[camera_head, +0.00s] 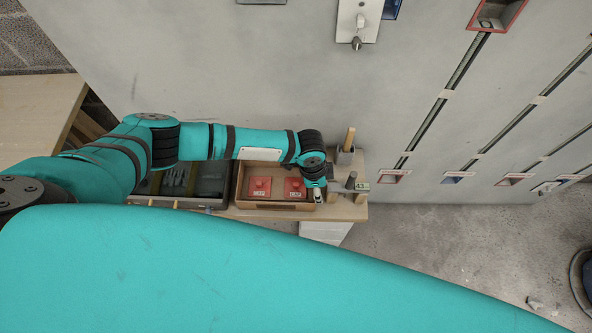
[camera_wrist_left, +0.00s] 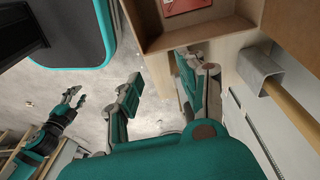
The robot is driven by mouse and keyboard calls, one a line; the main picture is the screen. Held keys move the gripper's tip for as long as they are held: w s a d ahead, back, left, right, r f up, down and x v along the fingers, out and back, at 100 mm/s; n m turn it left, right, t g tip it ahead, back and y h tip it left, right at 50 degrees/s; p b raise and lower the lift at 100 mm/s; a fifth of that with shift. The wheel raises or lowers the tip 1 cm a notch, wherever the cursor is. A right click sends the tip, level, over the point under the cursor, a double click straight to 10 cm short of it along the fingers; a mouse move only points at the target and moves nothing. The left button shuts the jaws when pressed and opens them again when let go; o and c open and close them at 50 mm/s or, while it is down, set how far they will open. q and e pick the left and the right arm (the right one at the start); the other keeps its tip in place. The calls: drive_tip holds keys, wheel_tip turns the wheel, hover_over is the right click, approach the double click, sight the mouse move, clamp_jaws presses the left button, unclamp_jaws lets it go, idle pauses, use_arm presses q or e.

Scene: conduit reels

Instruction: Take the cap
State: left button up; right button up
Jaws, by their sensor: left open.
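Two red caps, a left one (camera_head: 260,187) and a right one (camera_head: 295,188), sit side by side in a shallow wooden tray (camera_head: 275,206) on the bench. Each has a raised knob and a white label. My left gripper (camera_head: 319,197) is at the tray's right end, beside the right cap and apart from it. In the left wrist view its two fingers (camera_wrist_left: 158,92) are spread with nothing between them. Part of a red cap (camera_wrist_left: 183,5) shows at the top of that view, inside the tray (camera_wrist_left: 205,32). My right gripper (camera_wrist_left: 73,98) shows small at the left, its fingers apart and empty.
A grey bin (camera_head: 215,199) with dark items adjoins the tray on the left. A holder with a wooden handle (camera_head: 349,140) and a tag marked 43 (camera_head: 362,187) stand right of the tray. The wall (camera_head: 250,70) rises close behind the bench.

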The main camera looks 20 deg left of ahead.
use_arm(q)
drive_tip(key=y, duration=0.2)
hover_over(296, 184)
drive_tip(key=shift+a+r, duration=0.15)
wheel_tip(296, 184, down, 6)
drive_tip(key=b, duration=0.6)
drive_tip(key=shift+f+b, duration=0.25)
drive_tip(key=shift+b, duration=0.15)
drive_tip(key=shift+f+b, duration=0.55)
drive_tip(key=shift+f, duration=0.6)
clamp_jaws()
drive_tip(key=shift+r+p, duration=1)
drive_tip(key=shift+p, duration=0.2)
